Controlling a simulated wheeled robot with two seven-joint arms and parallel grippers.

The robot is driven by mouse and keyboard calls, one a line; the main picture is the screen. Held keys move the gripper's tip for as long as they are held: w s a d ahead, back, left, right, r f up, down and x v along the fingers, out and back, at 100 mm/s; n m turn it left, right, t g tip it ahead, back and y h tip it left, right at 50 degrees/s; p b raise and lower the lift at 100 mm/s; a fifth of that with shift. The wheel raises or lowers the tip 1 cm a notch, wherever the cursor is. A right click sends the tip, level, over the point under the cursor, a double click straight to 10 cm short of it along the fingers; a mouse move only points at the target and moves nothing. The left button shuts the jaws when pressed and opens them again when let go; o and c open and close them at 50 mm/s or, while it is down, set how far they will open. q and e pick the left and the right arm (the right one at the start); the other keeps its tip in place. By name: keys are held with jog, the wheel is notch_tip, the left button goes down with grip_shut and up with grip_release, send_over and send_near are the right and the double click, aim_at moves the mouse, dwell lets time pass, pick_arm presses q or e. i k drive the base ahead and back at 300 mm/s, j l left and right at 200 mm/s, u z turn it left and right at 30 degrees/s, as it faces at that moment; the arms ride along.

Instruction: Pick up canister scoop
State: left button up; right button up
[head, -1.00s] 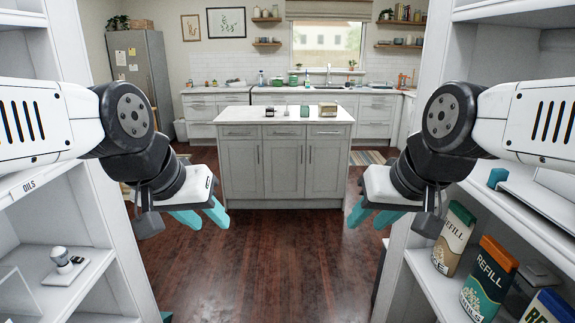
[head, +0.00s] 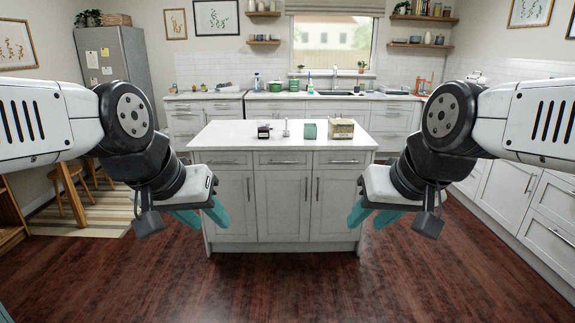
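Several small items stand on the white top of the kitchen island (head: 235,135). From left to right they are a small dark box (head: 264,131), a thin pale upright thing (head: 286,129), a green block-like container (head: 308,130) and a clear canister with a pale yellowish top (head: 341,129). I cannot tell which of them is the canister scoop; they are too small. My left gripper (head: 201,214) and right gripper (head: 371,214) are both empty, teal fingers apart, held in front of the island and well short of the items.
Dark wood floor is clear before the island. Drawers line the right wall (head: 535,220). A grey fridge (head: 113,85) stands back left; a wooden stool (head: 72,190) and striped rug (head: 85,212) are at left. The back counter (head: 210,95) holds several small items.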

aim_at(286, 134)
jog(key=i, duration=2.05)
jog(key=i+j+z, duration=0.1)
jog(key=i+z, duration=0.15)
jog(key=i, duration=0.35)
jog(key=i+j+z, duration=0.25)
jog(key=i, duration=0.35)
